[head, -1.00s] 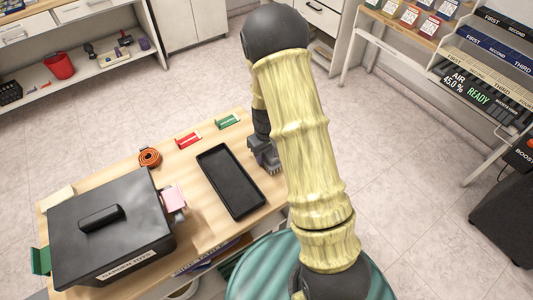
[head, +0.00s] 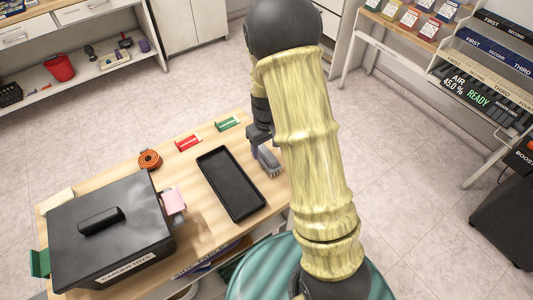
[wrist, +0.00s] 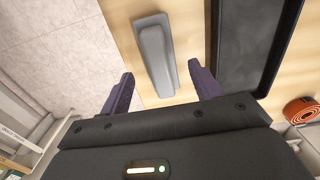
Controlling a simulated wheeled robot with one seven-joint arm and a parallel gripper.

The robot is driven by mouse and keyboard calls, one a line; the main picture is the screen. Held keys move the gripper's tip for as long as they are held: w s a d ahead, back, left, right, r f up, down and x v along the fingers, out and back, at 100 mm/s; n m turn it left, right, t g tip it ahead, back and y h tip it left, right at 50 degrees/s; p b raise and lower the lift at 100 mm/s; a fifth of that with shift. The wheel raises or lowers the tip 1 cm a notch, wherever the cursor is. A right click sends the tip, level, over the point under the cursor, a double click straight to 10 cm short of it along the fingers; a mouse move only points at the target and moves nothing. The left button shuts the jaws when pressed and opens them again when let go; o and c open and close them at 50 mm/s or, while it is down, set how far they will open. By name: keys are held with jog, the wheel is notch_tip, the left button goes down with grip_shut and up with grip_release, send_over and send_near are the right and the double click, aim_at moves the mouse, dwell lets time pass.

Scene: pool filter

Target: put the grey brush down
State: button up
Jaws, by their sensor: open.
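The grey brush (head: 268,161) lies on the wooden table, just right of the black tray. It also shows in the wrist view (wrist: 156,54), lying on bare wood near the table edge, apart from the tray. My gripper (wrist: 162,80) is open and empty, its two purple fingers on either side of the brush's near end in the picture, not touching it. In the head view my gripper (head: 259,138) is at the brush's far end, partly behind my arm.
The black tray (head: 231,182) lies beside the brush. A black lidded box (head: 110,230), an orange coil (head: 150,159), a red item (head: 188,143) and a green item (head: 228,124) are on the table (head: 200,225). Floor lies beyond the table's edge.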

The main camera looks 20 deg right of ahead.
aim_at(266, 152)
notch_tip(266, 152, up, 7)
jog(key=shift+f, duration=0.15)
dwell(0.5)
jog(key=shift+s, duration=0.15)
jog(key=s+r+m+t, duration=0.1)
jog(key=s+r, duration=0.1)
jog(key=s, duration=0.5)
jog(key=s+r+m+t, duration=0.1)
jog(key=s+r+m, duration=0.1)
jog(key=s, duration=0.5)
jog(key=shift+s+a+r+m+t, duration=0.15)
jog(key=shift+a+r+m+t, duration=0.2)
jog(key=shift+r, duration=0.4)
